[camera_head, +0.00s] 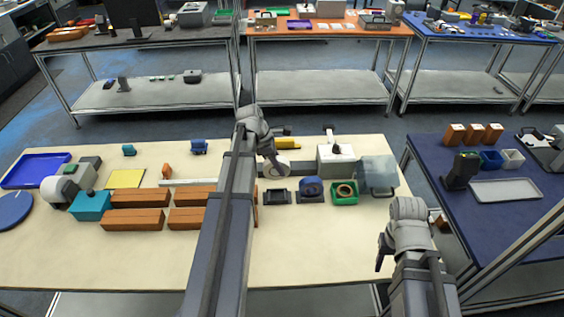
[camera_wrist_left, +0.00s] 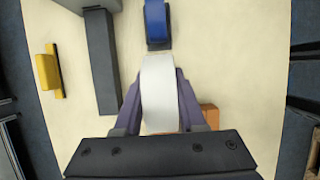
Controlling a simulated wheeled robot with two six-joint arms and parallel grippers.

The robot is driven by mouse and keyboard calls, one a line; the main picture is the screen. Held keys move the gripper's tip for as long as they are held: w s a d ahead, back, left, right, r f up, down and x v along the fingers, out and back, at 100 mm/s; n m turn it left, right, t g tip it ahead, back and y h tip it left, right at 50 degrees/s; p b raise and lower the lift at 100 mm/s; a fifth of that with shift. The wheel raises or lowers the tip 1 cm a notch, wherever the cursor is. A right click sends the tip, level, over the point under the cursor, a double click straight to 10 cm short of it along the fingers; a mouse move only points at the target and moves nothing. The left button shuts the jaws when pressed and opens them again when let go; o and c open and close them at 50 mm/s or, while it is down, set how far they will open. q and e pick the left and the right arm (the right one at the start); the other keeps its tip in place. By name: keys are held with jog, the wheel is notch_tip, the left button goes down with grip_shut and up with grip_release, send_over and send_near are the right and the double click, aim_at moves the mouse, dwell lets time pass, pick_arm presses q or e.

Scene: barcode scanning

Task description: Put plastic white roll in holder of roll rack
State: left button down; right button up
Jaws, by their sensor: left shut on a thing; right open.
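My left gripper (camera_head: 271,157) is shut on the white roll (camera_head: 279,169), above the middle of the beige table. In the left wrist view the white roll (camera_wrist_left: 158,92) stands between the two fingers. Below it in the head view is a dark, empty-looking holder (camera_head: 278,197). To its right are a dark holder with a blue roll (camera_head: 312,187) and a green holder (camera_head: 345,198) with a brown ring-shaped roll. The wrist view shows a blue roll (camera_wrist_left: 155,22) ahead of the white one. My right gripper (camera_head: 381,252) is open and empty near the table's right edge.
Brown blocks (camera_head: 137,219) lie left of my left arm, near a teal box (camera_head: 90,206). A white box (camera_head: 336,158) and a grey translucent bin (camera_head: 378,173) stand at the back right. The front of the beige table (camera_head: 100,262) is clear.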

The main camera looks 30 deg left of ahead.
aim_at(272, 173)
pick_arm(q)
jog(key=shift+w+f+b, duration=0.1)
jog(key=shift+f+b, duration=0.45)
jog(key=shift+f, duration=0.15)
notch_tip(272, 173, down, 9)
jog(key=b, duration=0.9)
jog(key=shift+f, duration=0.15)
jog(key=shift+c, duration=2)
grip_release()
jog(key=p+v, duration=0.6)
jog(key=shift+r, duration=0.45)
jog(key=shift+a+r+p, duration=0.25)
jog(key=shift+r+p, duration=0.15)
jog(key=shift+p, duration=0.05)
